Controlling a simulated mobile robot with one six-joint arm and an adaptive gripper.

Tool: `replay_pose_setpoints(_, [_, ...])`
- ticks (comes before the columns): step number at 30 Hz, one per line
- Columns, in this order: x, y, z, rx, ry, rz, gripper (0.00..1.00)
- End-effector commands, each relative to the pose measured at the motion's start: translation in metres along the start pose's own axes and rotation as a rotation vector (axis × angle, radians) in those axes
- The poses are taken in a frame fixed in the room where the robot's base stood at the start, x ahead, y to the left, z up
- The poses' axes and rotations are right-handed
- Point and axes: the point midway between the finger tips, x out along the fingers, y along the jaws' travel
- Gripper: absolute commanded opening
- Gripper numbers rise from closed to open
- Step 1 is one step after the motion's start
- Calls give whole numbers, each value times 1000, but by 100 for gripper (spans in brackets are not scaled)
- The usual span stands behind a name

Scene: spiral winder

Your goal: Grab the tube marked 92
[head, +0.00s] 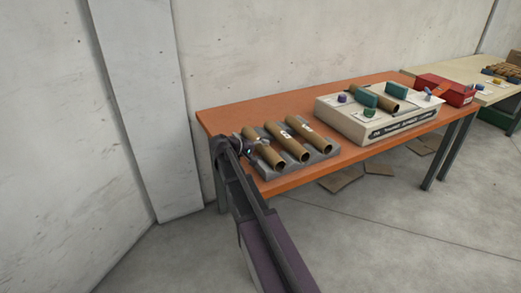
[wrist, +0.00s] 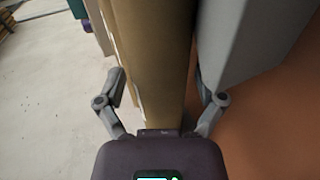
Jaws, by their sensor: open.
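Three brown cardboard tubes lie side by side in a grey rack (head: 318,151) on the orange table: a left tube (head: 268,154), a middle tube (head: 287,142) and a right tube (head: 315,137). Pale labels show on the middle and right tubes, but I cannot read a 92 on any. My gripper (head: 243,147) is at the left tube in the head view. In the wrist view my gripper (wrist: 160,78) is open, with one finger on each side of a brown tube (wrist: 158,45). A sliver of white label shows at its left edge. Contact cannot be told.
A cream winder machine (head: 372,130) with another brown tube (head: 374,97) and teal blocks stands to the right on the orange table (head: 228,119). A red box (head: 447,90) is beyond it. The grey rack wall (wrist: 245,40) is close to the right finger. Concrete walls stand behind.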

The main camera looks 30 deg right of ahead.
Motion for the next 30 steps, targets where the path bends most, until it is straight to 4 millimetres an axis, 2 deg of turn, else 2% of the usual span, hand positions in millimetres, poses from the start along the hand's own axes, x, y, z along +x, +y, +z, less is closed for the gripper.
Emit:
replay_pose_setpoints(15, [0, 0, 0, 0, 0, 0, 88])
replay_pose_setpoints(17, [0, 0, 0, 0, 0, 0, 73])
replay_pose_setpoints(22, [0, 0, 0, 0, 0, 0, 23])
replay_pose_setpoints(30, [0, 0, 0, 0, 0, 0, 20])
